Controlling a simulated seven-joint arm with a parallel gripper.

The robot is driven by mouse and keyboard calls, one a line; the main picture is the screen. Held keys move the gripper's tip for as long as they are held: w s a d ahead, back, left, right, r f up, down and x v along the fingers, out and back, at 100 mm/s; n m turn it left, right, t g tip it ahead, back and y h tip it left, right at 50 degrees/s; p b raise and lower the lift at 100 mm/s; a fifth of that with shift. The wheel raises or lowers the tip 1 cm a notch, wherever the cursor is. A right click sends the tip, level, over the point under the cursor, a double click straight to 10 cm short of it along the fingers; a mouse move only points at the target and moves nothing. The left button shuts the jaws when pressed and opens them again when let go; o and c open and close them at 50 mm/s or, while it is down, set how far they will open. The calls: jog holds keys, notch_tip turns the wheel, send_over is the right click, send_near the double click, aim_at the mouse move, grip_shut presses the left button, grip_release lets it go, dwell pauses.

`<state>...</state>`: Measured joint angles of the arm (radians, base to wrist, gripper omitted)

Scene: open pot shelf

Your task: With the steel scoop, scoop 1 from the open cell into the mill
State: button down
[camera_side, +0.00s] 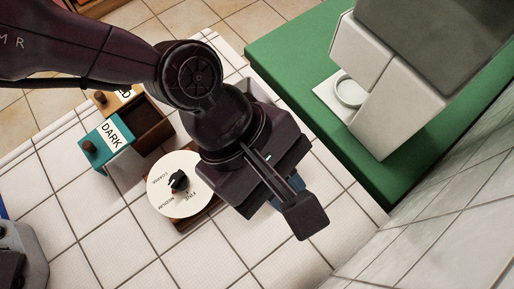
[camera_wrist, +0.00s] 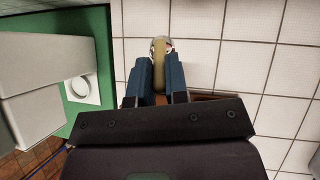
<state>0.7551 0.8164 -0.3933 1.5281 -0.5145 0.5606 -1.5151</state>
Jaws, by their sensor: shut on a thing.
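My gripper (camera_wrist: 159,78) has its blue fingers closed on a tan handle (camera_wrist: 159,62), with a small shiny metal part at its far end, seemingly the steel scoop (camera_wrist: 161,41). In the side view my gripper (camera_side: 288,188) is above the white tiled top, and its wrist hides the scoop. A round white dial (camera_side: 160,192) marked COARSE, MEDIUM and FINE, with a black knob, is left of it on a wooden base, apparently part of the mill. An open brown cell (camera_side: 150,129) with a dark inside is at upper left. I cannot see what the scoop holds.
A teal front marked DARK (camera_side: 103,147) and an orange front ending in ED (camera_side: 118,97) stand by the open cell. A white machine (camera_side: 400,113) with a round ring (camera_side: 350,92) stands on a green surface (camera_side: 283,55) at right. A tiled wall (camera_side: 465,170) bounds the right side.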

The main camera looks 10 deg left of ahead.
jog(key=shift+s+d+r+m+y, duration=0.1)
jog(key=shift+d+r+m+y, duration=0.2)
jog(key=shift+d+m+y, duration=0.45)
jog(key=w+a+r+m+t+y, duration=0.3)
jog(key=w+a+r+m, duration=0.2)
jog(key=w+r+m, duration=0.3)
jog(key=w+a+r+n+t, duration=0.2)
jog(key=w+a+n, duration=0.2)
jog(key=w+a, duration=0.65)
jog(key=w+a+n+y, duration=0.1)
jog(key=w+a, duration=0.2)
jog(key=a, duration=0.5)
jog(key=w+a+n, duration=0.1)
jog(key=w+a, duration=0.2)
jog(key=a, duration=0.5)
jog(key=s+a+f+m, duration=0.1)
jog(key=s+a+m, duration=0.1)
jog(key=a, duration=0.7)
jog(key=s+a+f+m+h, duration=0.1)
jog(key=a+m, duration=0.4)
jog(key=a, duration=0.5)
jog(key=shift+s+a+f+g, duration=0.15)
jog(key=shift+s+f+g, duration=0.15)
jog(key=shift+s+f, duration=0.5)
